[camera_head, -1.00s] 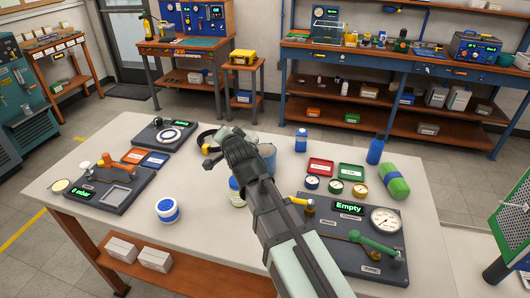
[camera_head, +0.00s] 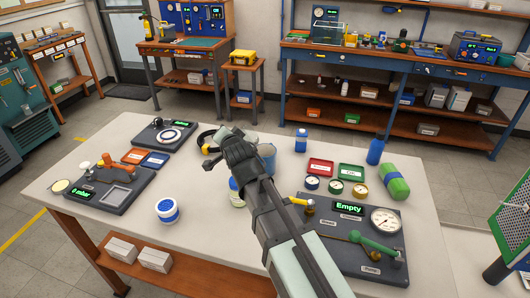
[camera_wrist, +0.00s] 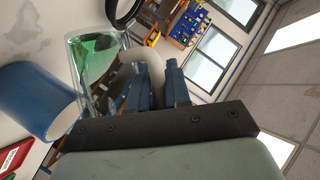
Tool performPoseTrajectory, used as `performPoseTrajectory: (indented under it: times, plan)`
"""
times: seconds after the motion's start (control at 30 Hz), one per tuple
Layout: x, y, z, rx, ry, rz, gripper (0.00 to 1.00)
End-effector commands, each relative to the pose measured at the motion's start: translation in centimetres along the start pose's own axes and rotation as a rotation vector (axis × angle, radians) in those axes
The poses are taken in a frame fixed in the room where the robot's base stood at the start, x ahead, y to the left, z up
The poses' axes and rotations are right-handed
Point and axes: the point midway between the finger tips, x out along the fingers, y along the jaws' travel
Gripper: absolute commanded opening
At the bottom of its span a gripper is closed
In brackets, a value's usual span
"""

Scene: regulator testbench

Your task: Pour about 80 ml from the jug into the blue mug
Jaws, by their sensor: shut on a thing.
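A clear jug (camera_wrist: 95,60) with green liquid in it shows in the wrist view, just beyond my gripper (camera_wrist: 155,75). The gripper's blue-grey fingers are shut on the jug at its handle side. The blue mug (camera_wrist: 38,98) is left of the jug in the wrist view, with its pale rim facing the lower right. In the head view the mug (camera_head: 267,158) stands on the table just right of my gripper (camera_head: 236,150), partly hidden by it. The jug is hidden behind my gripper in the head view. I cannot tell how far it is tilted.
Another jar (camera_head: 236,192) is partly behind my arm. A blue bottle (camera_head: 301,140), red tray (camera_head: 319,167) and green tray (camera_head: 351,172) are right of the mug. A gauge panel (camera_head: 365,262) is front right.

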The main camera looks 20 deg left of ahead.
Motion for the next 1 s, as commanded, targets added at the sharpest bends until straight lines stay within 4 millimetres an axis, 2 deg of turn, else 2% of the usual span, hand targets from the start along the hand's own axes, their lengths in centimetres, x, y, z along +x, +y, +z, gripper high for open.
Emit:
performPoseTrajectory:
  times: [0.77,1.0]
  plan:
    - [0.1,-0.1,0.1,-0.029,0.002,0.012,0.0]
    - [0.7,0.3,1.6,-0.146,0.005,0.064,0.0]
